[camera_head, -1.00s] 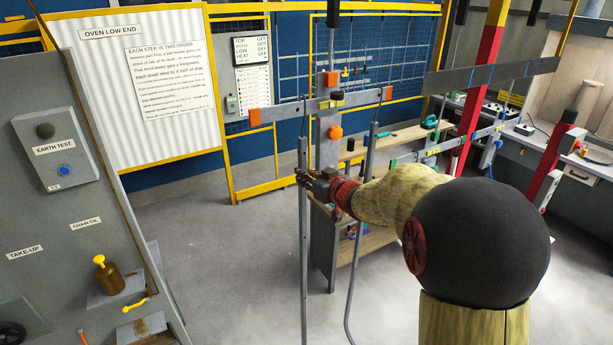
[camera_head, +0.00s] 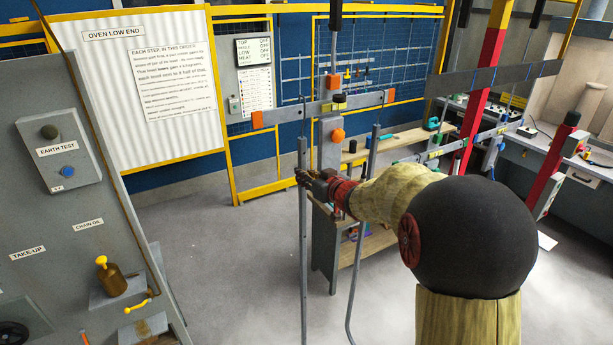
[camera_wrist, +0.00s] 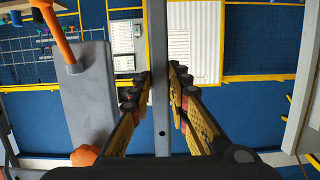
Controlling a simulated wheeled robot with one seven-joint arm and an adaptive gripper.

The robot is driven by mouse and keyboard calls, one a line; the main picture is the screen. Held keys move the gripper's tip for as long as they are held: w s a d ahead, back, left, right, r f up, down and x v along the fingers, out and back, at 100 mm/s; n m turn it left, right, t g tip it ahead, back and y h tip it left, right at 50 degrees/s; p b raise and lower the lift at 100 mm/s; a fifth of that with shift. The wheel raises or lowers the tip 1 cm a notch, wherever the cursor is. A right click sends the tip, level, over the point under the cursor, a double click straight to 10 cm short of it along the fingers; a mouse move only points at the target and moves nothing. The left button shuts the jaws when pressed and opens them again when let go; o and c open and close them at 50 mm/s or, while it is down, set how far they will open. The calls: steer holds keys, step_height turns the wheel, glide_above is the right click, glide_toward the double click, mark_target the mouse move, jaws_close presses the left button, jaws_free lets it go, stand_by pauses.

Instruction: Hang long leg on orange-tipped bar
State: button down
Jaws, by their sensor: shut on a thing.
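A long grey leg (camera_head: 303,240) stands nearly upright on the left of the grey post. My gripper (camera_head: 302,179) is shut on its upper part. In the wrist view the leg (camera_wrist: 160,125) runs between the two fingers (camera_wrist: 160,85). The flat grey bar with orange tips (camera_head: 283,113) crosses the post above the leg. A thin wire at the leg's top reaches up to the bar's left half; I cannot tell whether it rests on the bar. A second long leg (camera_head: 365,210) hangs below the bar's right half.
The grey post (camera_head: 329,150) with an orange knob (camera_head: 337,135) is close right of the held leg. A grey cabinet (camera_head: 70,215) stands at the left. Workbenches and a red post (camera_head: 476,95) are at the right. The floor at centre left is clear.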

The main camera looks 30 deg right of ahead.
steer(key=shift+w+r, duration=0.15)
steer(key=shift+w, duration=0.6)
stand_by(0.3)
stand_by(0.4)
steer(key=shift+f+b, duration=0.7)
steer(key=shift+f, duration=0.5)
steer(key=c, duration=1.8)
jaws_free()
steer(key=shift+o, duration=0.9)
steer(key=shift+s+f, duration=0.1)
steer(key=shift+f, duration=0.05)
